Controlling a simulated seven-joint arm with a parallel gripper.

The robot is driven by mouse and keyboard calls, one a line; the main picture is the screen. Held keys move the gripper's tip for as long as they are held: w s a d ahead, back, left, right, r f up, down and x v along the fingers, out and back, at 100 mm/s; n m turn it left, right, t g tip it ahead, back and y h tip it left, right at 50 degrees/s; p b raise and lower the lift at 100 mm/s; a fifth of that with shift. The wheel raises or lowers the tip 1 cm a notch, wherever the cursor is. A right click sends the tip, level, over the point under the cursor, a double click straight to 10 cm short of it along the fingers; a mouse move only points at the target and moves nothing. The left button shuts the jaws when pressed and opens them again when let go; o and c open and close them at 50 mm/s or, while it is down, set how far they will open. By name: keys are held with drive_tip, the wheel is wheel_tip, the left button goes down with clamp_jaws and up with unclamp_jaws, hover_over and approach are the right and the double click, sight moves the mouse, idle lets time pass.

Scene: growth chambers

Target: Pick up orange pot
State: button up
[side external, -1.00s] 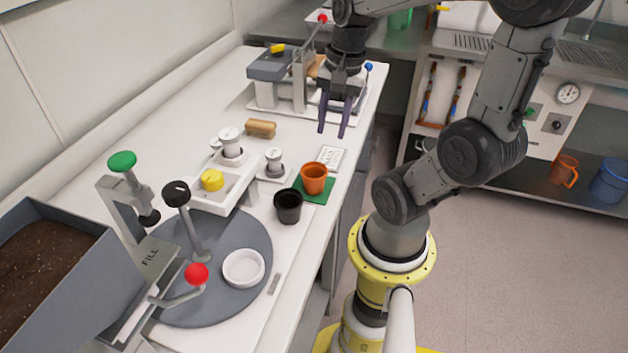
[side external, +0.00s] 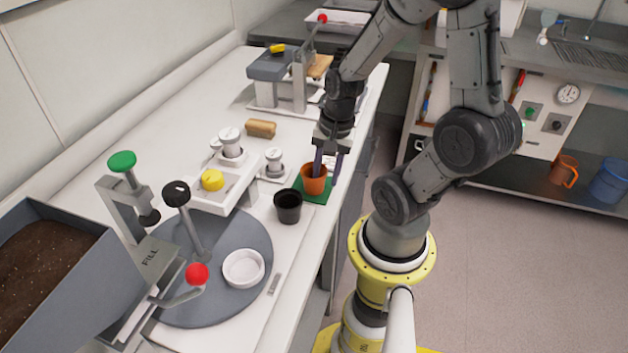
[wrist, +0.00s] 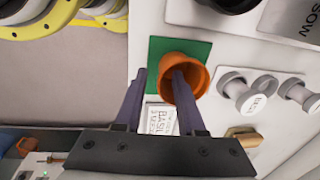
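The orange pot (side external: 314,184) stands upright on a green square mat (side external: 325,195) near the bench's front edge. My gripper (side external: 326,176) is pointing down at the pot with its purple fingers apart. In the wrist view my gripper (wrist: 160,74) has one finger over or inside the mouth of the orange pot (wrist: 197,76) and the other outside it, over the mat (wrist: 160,48). I cannot tell whether either finger touches the pot wall.
A black pot (side external: 288,207) stands close to the left of the orange pot. White stamps (side external: 274,163) stand behind it. A printed card (wrist: 160,118) lies beside the mat. A grey turntable (side external: 215,290) with a white dish (side external: 243,268) is at the front left.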

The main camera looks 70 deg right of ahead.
drive_tip(key=shift+f, duration=0.45)
clamp_jaws()
